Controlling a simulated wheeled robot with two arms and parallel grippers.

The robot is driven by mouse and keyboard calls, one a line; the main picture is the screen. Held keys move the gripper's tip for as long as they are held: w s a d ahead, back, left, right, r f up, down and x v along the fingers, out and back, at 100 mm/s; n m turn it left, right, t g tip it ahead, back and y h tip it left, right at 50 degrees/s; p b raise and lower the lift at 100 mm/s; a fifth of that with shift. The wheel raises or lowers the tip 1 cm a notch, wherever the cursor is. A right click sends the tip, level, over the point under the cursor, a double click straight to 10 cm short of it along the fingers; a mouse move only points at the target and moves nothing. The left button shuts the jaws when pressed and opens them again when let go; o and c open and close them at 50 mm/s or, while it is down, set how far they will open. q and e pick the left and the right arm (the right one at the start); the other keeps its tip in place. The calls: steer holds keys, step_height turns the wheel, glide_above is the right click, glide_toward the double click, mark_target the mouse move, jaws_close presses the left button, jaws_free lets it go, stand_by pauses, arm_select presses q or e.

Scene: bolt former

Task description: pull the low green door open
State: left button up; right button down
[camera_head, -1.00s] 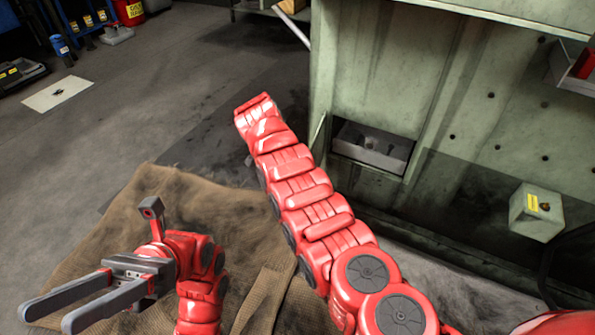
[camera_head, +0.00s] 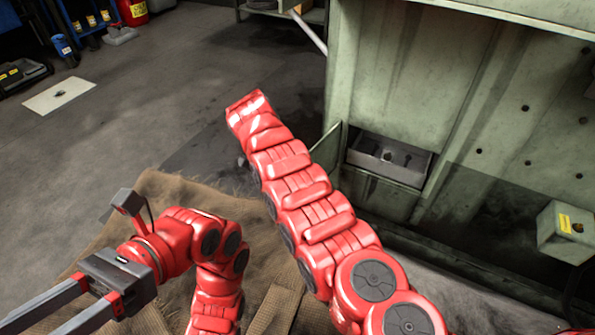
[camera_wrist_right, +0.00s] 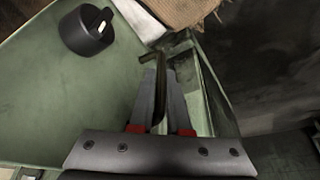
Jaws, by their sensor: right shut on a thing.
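The low green door (camera_head: 326,149) stands ajar at the left side of a low opening in the green machine. Inside the opening sits a grey metal box (camera_head: 390,158). In the right wrist view the door (camera_wrist_right: 60,110) is a broad green panel with a black round knob (camera_wrist_right: 87,29). A thin dark brass-coloured handle (camera_wrist_right: 161,84) stands between the fingers of my right gripper (camera_wrist_right: 162,88), which is shut on it. In the head view my right arm hides that gripper and handle. My left gripper (camera_head: 48,312) is open and empty at the lower left, its fingertips partly cut off.
A brown cloth or mat (camera_head: 165,190) lies under my arms. A green box with a yellow label (camera_head: 566,232) juts from the machine at the right. Open grey floor (camera_head: 150,90) lies left of the machine.

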steer(key=shift+w, duration=0.1)
stand_by(0.5)
steer(key=c, duration=0.9)
jaws_free()
